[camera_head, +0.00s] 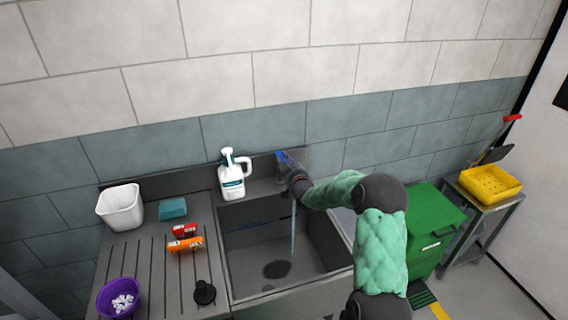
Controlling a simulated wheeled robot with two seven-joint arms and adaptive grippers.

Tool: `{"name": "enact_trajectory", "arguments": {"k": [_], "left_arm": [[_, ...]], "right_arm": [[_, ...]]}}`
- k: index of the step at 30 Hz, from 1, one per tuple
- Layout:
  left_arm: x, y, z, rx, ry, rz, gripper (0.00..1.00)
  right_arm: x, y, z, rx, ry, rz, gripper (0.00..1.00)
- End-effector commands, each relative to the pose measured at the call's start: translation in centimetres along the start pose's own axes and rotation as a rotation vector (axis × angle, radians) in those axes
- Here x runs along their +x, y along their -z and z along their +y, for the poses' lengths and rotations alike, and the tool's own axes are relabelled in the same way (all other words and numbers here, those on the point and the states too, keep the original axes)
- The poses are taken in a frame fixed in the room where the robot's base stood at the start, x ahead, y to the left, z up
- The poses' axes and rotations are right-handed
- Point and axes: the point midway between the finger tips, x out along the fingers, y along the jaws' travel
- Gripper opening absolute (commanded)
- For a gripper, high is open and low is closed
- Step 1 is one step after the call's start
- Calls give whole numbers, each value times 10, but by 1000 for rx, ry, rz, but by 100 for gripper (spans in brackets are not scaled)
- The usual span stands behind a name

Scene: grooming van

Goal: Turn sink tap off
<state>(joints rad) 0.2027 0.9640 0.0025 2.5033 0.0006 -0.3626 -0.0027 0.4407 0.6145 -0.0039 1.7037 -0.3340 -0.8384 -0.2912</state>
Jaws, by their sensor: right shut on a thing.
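The sink (322,262) is a grey basin at the centre with a dark drain in its floor. A thin pale-blue stream of water (293,228) falls into it. The tap (281,156) stands at the back edge, with a small blue part showing; most of it is hidden behind my right gripper. My right gripper (287,167) is at the tap and shut on it; its fingertips are small and dark, so the exact hold is hard to see. My right arm, in a green quilted sleeve, reaches in from the lower right. My left gripper is not in view.
A white pump bottle (232,182) stands close left of the tap. The ribbed drainboard (140,262) holds a white tub (121,207), teal sponge (173,209), orange-and-red items (185,243) and a purple bowl (119,297). A green bin (430,225) and yellow basket (489,184) stand right.

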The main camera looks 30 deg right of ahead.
Motion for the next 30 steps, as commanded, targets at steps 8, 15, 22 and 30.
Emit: {"name": "enact_trajectory", "arguments": {"k": [8,15,22,30], "left_arm": [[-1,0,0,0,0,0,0],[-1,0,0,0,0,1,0],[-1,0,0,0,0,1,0],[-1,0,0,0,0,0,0]], "right_arm": [[2,14,-1,-7,2,26,25],[1,8,-1,-5,2,15,39],[-4,5,0,-3,1,9,39],[-45,5,-1,-3,3,9,39]]}}
